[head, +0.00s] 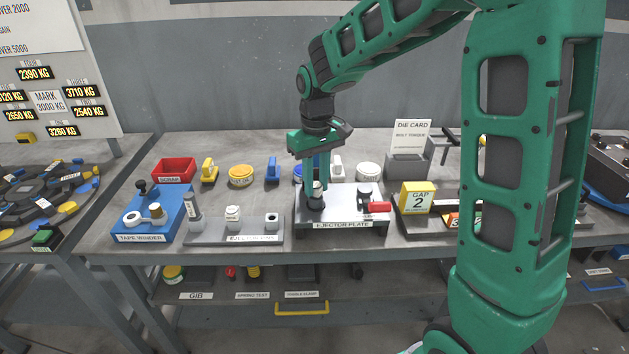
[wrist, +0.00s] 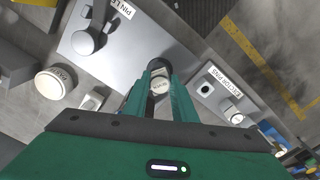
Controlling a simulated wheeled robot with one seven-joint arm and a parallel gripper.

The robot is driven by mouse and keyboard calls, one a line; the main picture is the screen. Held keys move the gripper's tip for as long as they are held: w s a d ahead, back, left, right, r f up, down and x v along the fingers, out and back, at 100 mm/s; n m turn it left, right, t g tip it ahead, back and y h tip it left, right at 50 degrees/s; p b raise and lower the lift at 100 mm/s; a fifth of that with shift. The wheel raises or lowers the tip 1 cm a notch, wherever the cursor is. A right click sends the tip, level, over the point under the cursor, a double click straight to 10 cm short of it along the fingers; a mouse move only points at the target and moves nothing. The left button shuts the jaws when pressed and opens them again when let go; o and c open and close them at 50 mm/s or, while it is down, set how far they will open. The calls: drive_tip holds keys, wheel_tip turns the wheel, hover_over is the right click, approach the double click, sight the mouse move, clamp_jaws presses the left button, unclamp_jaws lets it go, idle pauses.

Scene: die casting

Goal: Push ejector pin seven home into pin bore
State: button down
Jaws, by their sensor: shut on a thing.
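My gripper (head: 318,190) points straight down over the left part of the ejector plate (head: 345,212). Its fingers are shut on an ejector pin (head: 316,187) with a pale round head. In the wrist view the pin's head (wrist: 160,82) shows between the two fingertips (wrist: 160,92), with a dark round body beyond it. The pin stands upright at a dark round base on the plate. The bore is hidden under the pin, so I cannot tell how deep it sits. The plate (wrist: 145,55) also shows beyond the fingers in the wrist view.
The pin rack (head: 245,235) stands left of the plate, with other pins and an empty hole. A red-handled lever (head: 378,207) sits on the plate's right side. The tape winder (head: 150,222) is further left. The GAP 2 block (head: 417,197) is right.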

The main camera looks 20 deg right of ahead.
sight(316, 185)
drive_tip(key=shift+f, duration=0.3)
drive_tip(key=c, duration=1.4)
unclamp_jaws()
wheel_tip(316, 185, up, 11)
drive_tip(key=shift+f, duration=0.15)
drive_tip(key=s+d+m, duration=0.4)
drive_tip(key=s+d, duration=0.8)
drive_tip(key=s, duration=0.1)
drive_tip(key=s+d+f+m, duration=0.1)
drive_tip(key=s+d+f, duration=0.1)
drive_tip(key=s, duration=0.4)
drive_tip(key=s+d+f+m, duration=0.1)
drive_tip(key=s+f+m, duration=0.1)
drive_tip(key=s, duration=0.4)
drive_tip(key=s+d+f+m, duration=0.1)
drive_tip(key=s+d+f, duration=0.1)
drive_tip(key=s, duration=0.4)
drive_tip(key=shift+s+d+f+m, duration=0.1)
drive_tip(key=shift+d+f+m, duration=0.15)
drive_tip(key=shift+d+m, duration=0.15)
